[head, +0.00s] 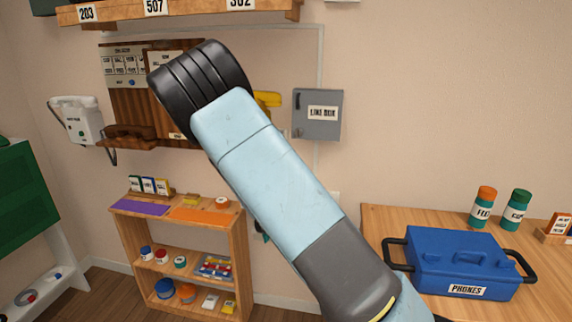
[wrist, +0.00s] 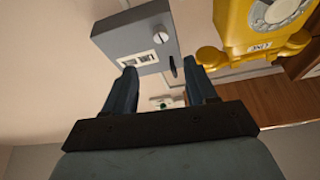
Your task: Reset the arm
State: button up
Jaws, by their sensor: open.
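My arm crosses the middle of the head view, raised toward the wall, and its end hides part of the brown wall panel; the fingers do not show there. In the wrist view my gripper (wrist: 162,88) is open, its two dark blue fingers apart with nothing held between them. The grey line box (head: 318,114) hangs on the wall right of my arm. It also shows in the wrist view (wrist: 132,32), tilted, beyond the left finger. A yellow dial phone (wrist: 262,30) shows at the upper right of the wrist view; only a yellow piece shows past my arm in the head view (head: 268,100).
A blue PHONES case (head: 465,262) sits on a wooden table (head: 400,222) at right, with orange-lidded and green-lidded jars (head: 483,207) behind. A low wooden shelf (head: 241,262) with small items stands left of my arm. A white wall phone (head: 78,122) hangs at left. A number shelf (head: 190,10) is above.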

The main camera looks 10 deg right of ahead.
jog(key=d+m+g+y, duration=0.2)
jog(key=d+g+y, duration=0.2)
jog(key=g, duration=0.2)
jog(key=s+r+n+g+y, duration=0.2)
jog(key=s+r+y, duration=0.25)
jog(key=s, duration=0.35)
jog(key=s+r+n+g+y, duration=0.3)
jog(key=s+r, duration=0.3)
jog(key=s, duration=0.2)
jog(key=s+d+r+n+g+h, duration=0.1)
jog(key=s+g, duration=0.1)
jog(key=s, duration=0.9)
jog(key=s+d+r+n+g+h, duration=0.1)
jog(key=s+r+n, duration=0.1)
jog(key=s, duration=1)
jog(key=shift+g, duration=0.4)
